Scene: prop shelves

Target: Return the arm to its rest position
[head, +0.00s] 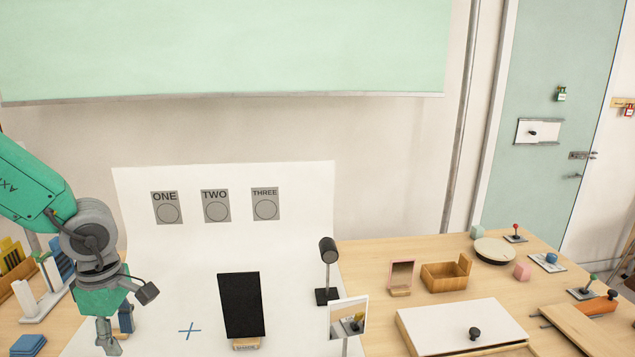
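My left arm, green and grey, comes in from the left edge of the head view. Its gripper (108,344) points down near the bottom left, in front of the left part of the white backdrop sheet. The fingers look narrow and small, and I cannot tell whether they are open or shut. I see no object clearly held in them. A dark blue item (126,318) shows right beside the gripper, and I cannot tell whether they touch. My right arm and gripper are not in view.
A black panel (241,305) stands on the white sheet (290,300), right of a blue cross (189,331). A black lamp (328,252) and small mirror (348,318) stand farther right. Blue tiles (28,344) and a white rack (42,302) lie left of the gripper. A white board (450,322) lies at right.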

